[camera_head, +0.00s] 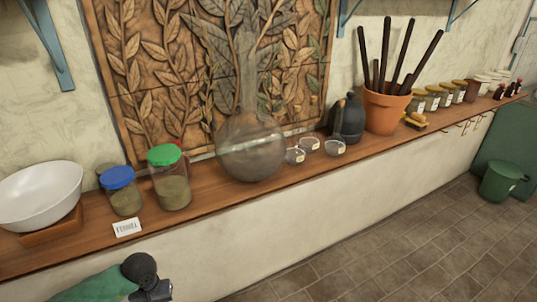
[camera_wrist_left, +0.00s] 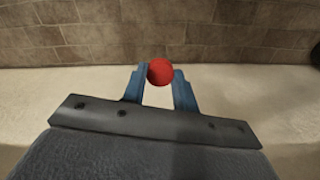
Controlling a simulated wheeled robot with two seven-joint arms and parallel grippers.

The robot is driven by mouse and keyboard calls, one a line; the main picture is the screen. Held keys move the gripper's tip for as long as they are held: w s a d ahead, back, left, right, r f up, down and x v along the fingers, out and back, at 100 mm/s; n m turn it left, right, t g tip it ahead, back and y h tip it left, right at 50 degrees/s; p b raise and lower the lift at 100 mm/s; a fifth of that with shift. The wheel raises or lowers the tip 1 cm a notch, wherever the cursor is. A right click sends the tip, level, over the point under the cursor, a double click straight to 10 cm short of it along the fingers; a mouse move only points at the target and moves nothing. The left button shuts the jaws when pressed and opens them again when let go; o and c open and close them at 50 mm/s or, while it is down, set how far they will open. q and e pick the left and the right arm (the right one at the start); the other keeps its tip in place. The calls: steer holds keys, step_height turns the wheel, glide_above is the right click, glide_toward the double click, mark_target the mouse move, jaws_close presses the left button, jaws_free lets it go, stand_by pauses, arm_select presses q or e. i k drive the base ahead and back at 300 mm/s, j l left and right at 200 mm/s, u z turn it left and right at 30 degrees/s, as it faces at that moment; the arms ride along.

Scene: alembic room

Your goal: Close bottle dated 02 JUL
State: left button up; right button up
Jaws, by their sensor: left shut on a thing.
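My left gripper (camera_wrist_left: 159,84) is shut on a small round red thing (camera_wrist_left: 160,71), held between its blue fingertips; it looks like a cap or ball, and I cannot tell which. In the head view part of my left arm shows at the bottom left, and the fingertips are out of sight. Small dark bottles (camera_head: 499,91) with pale labels stand at the far right end of the wooden shelf (camera_head: 95,236). They are too small for me to read a date on any of them. My right gripper is not in view.
A white bowl (camera_head: 40,195), a blue-lidded jar (camera_head: 122,192), a green-lidded jar (camera_head: 172,180), a large round glass flask (camera_head: 250,150), small glass bowls (camera_head: 335,148), a dark jug (camera_head: 348,118) and a terracotta pot (camera_head: 385,110) line the shelf. A green bucket (camera_head: 499,182) stands on the clear tiled floor.

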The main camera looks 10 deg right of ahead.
mark_target(509, 91)
steer(key=i+l, duration=0.2)
steer(key=l, duration=1.05)
steer(key=i+l, duration=0.15)
steer(key=l, duration=1.1)
steer(key=i+l, duration=0.2)
steer(key=l, duration=1.05)
steer(key=i+l, duration=0.2)
steer(key=l, duration=1.05)
steer(key=i+l+z, duration=0.1)
steer(key=l, duration=1.15)
steer(key=i+l, duration=0.3)
steer(key=l, duration=0.95)
steer(key=i+l, duration=0.2)
steer(key=l, duration=1.05)
steer(key=i+l, duration=0.25)
steer(key=l, duration=0.95)
